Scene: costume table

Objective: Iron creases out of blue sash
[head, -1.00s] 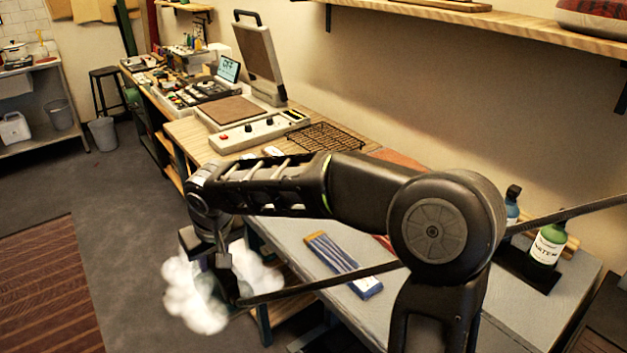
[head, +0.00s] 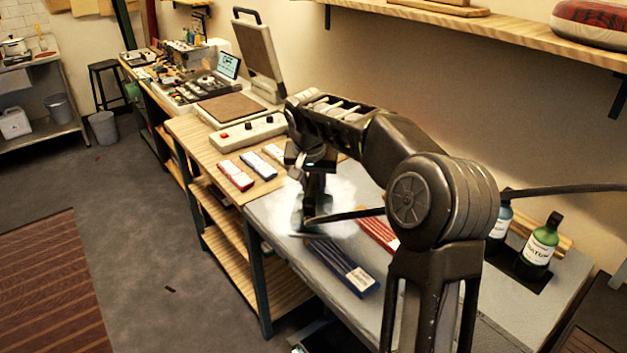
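The blue sash (head: 345,268) lies as a flat folded strip on the grey table, with a pale label near its front end. It looks mostly dark, with faint lines along it. My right gripper (head: 312,168) is over the far end of the sash and seems shut on a dark steam iron (head: 314,195) with a cord running off to the right. White steam surrounds the iron and blurs its lower edge. The iron's base is at or just above the sash's far end; I cannot tell whether they touch. My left gripper is not in view.
A red sash (head: 378,234) lies right of the blue one, partly behind my arm. Red (head: 235,175) and blue (head: 258,164) folded strips lie on the wooden bench. Green (head: 540,246) and blue (head: 500,222) bottles stand at right. A heat press (head: 228,110) stands open behind.

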